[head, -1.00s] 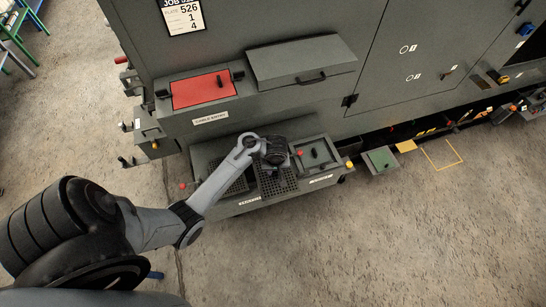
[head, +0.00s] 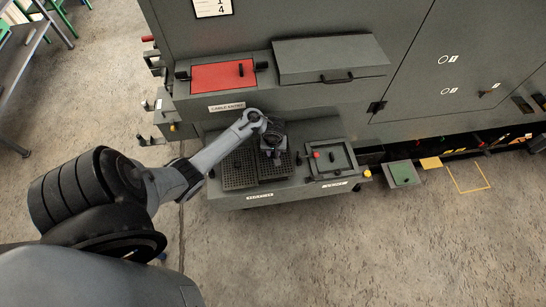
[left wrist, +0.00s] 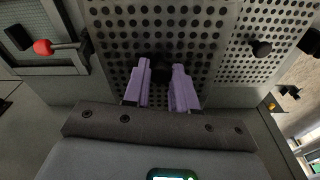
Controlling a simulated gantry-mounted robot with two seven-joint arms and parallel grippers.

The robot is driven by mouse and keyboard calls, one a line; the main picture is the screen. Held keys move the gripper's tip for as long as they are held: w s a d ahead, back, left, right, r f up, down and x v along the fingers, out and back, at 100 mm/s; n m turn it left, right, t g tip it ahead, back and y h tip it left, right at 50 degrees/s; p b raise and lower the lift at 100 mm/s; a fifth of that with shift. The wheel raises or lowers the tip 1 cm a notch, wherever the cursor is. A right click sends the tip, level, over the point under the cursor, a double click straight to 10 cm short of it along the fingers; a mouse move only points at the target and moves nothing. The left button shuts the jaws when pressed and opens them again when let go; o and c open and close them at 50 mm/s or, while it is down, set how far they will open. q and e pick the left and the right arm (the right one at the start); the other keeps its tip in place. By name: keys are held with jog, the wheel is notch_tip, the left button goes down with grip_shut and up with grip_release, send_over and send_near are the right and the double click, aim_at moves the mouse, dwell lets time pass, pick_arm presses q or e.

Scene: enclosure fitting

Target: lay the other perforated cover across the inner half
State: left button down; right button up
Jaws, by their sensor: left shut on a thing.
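One dark perforated cover (head: 238,172) lies over the left part of the low open box (head: 230,203); it also shows at the right of the left wrist view (left wrist: 268,38). The other perforated cover (head: 276,173) is to its right, beside it and roughly level. My left gripper (head: 274,157) is above this second cover, shut on its black knob. In the left wrist view the purple fingers (left wrist: 161,85) sit either side of the knob (left wrist: 159,67), with the cover (left wrist: 130,35) beneath. Whether it rests fully on the box cannot be told. My right gripper is out of view.
A framed panel with a red knob (head: 317,155) is right of the covers. Above are a red panel (head: 220,76) and a grey sloped lid (head: 330,58). A green plate (head: 403,173) is farther right. The floor in front is clear.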

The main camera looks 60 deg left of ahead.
aim_at(273, 157)
pick_arm(q)
jog(key=shift+a+f, duration=0.25)
jog(key=shift+f, duration=0.05)
notch_tip(273, 157, down, 3)
jog(key=shift+f+b, duration=0.1)
jog(key=shift+b, duration=0.7)
jog(key=shift+f, duration=0.2)
jog(key=shift+f, duration=0.15)
jog(key=shift+f, duration=0.35)
jog(key=shift+f, duration=0.1)
jog(key=c, duration=0.9)
grip_release()
